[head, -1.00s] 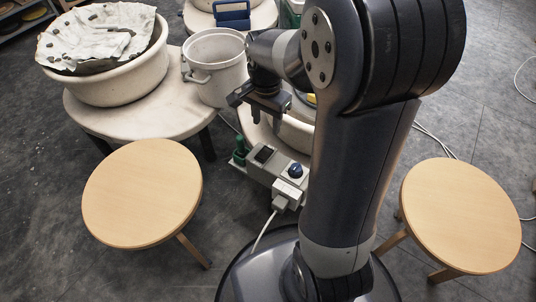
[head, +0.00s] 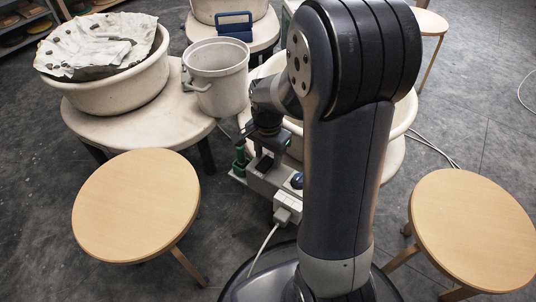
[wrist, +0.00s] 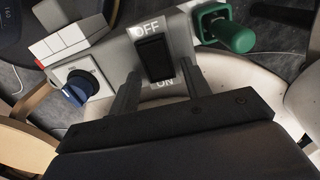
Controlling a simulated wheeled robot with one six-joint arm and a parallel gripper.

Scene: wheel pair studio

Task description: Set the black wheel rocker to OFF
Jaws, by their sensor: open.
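The black rocker (wrist: 153,58) sits on a grey control box (wrist: 181,32) in the wrist view, with an OFF label (wrist: 147,28) at its upper end and an ON label (wrist: 165,83) at its lower end. Its tilt is hard to tell. In the head view the rocker (head: 264,164) shows partly below my gripper (head: 264,140). In the wrist view my gripper (wrist: 160,90) is open and empty, its two fingers apart on either side of the rocker's lower end. I cannot tell whether they touch the box.
A green handle (wrist: 232,34) is right. A white bucket (head: 217,82) and round stools (head: 137,205) stand around; a cable (head: 262,250) runs on the floor.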

